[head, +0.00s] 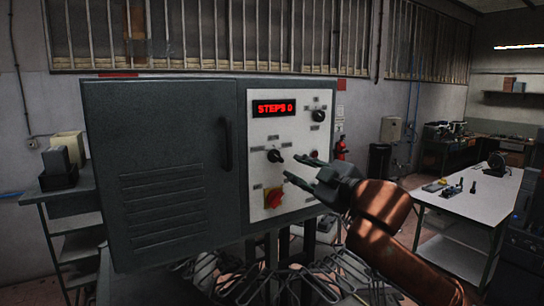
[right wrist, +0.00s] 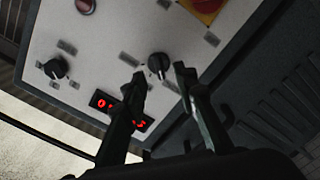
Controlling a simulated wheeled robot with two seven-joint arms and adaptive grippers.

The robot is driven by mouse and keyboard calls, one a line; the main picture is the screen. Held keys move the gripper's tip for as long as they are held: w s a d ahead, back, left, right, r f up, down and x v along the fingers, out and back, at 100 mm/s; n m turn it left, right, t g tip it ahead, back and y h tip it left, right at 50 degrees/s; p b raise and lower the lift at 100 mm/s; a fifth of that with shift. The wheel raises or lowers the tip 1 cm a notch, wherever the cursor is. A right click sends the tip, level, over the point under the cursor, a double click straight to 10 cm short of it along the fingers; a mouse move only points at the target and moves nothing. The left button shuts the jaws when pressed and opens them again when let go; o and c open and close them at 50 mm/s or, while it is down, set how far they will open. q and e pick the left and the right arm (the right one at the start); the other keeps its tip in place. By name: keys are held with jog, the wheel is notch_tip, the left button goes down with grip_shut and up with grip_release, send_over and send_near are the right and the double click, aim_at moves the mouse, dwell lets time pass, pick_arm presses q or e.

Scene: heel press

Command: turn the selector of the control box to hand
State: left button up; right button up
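The grey control box (head: 160,170) fills the middle of the head view. Its white panel (head: 258,225) carries a black middle knob (head: 275,156) and a black upper-right knob (head: 319,115), each with small labels I cannot read. I cannot tell from the lettering which is the selector. My right gripper (head: 300,168) is open in front of the panel, just right of the middle knob. In the right wrist view, the middle knob (right wrist: 158,63) shows beyond and between the open fingertips (right wrist: 160,77), apparently untouched. The upper-right knob (right wrist: 55,68) is at the left. My left gripper is out of view.
A red display (head: 274,108) reads "STEPS 0". A red-and-yellow switch (head: 274,197) sits below the middle knob. The box door has a black handle (head: 226,145). A white table (head: 470,195) with small items stands right; a shelf unit (head: 70,225) stands left.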

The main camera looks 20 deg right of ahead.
aim_at(279, 158)
jog(key=w, duration=0.1)
jog(key=w+p, duration=0.1)
jog(key=w+r+p, duration=0.1)
jog(key=shift+a+r, duration=0.1)
jog(key=shift+a, duration=0.25)
jog(key=w, duration=0.2)
jog(key=w+p, duration=0.1)
jog(key=shift+w+a, duration=0.3)
jog(key=shift+w, duration=0.15)
jog(key=c, duration=0.4)
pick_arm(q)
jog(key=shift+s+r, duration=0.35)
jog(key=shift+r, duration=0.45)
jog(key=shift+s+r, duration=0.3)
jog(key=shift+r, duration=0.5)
pick_arm(e)
grip_shut()
